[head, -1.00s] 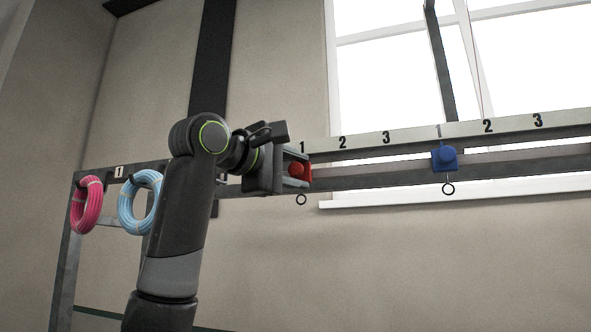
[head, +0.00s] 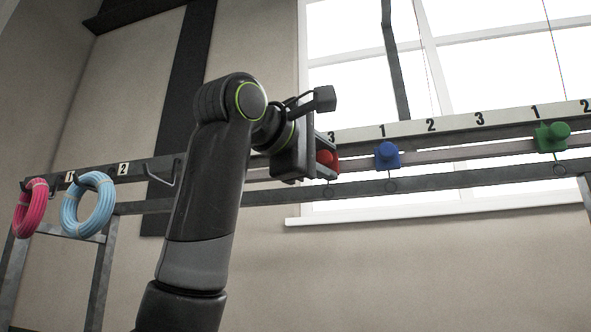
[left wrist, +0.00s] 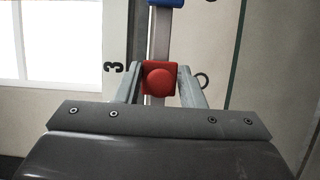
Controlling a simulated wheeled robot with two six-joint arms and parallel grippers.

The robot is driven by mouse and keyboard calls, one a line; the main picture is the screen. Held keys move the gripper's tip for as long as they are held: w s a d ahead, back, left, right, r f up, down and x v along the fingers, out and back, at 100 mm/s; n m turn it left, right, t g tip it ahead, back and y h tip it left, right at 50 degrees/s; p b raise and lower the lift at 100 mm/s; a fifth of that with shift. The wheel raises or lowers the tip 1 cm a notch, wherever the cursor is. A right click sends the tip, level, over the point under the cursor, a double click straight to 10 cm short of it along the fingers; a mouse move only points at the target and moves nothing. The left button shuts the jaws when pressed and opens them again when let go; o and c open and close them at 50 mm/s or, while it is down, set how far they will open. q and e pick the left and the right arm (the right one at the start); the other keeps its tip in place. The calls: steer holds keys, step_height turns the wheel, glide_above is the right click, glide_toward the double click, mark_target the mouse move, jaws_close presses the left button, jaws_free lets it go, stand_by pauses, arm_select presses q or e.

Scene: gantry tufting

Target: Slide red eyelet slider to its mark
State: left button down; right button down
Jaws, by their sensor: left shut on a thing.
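The red eyelet slider (head: 327,161) sits on the overhead rail just below the number 3 (head: 332,136). My left gripper (head: 315,165) is shut on it. In the left wrist view the red slider (left wrist: 160,79) shows its round knob between the two grey fingers, with its ring (left wrist: 203,79) out to the right. The number 3 (left wrist: 113,67) is to the left of the slider there, nearly level with it. My right gripper is not in view.
A blue slider (head: 387,155) is on the same rail to the right, near its own 1, with a gap between. A green slider (head: 551,137) is farther right. Pink (head: 30,208) and light blue (head: 88,204) coils hang at the left.

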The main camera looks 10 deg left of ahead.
arm_select(q)
steer(key=shift+d+f, duration=0.1)
steer(key=shift+d, duration=0.45)
steer(key=c, duration=1.3)
jaws_free()
steer(key=shift+o, duration=0.6)
steer(key=shift+d, duration=0.25)
steer(key=shift+s+a, duration=0.2)
steer(key=b+v, duration=0.8)
steer(key=v, duration=0.9)
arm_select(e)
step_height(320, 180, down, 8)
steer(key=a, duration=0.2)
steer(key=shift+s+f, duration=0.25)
arm_select(q)
steer(key=shift+d, duration=0.1)
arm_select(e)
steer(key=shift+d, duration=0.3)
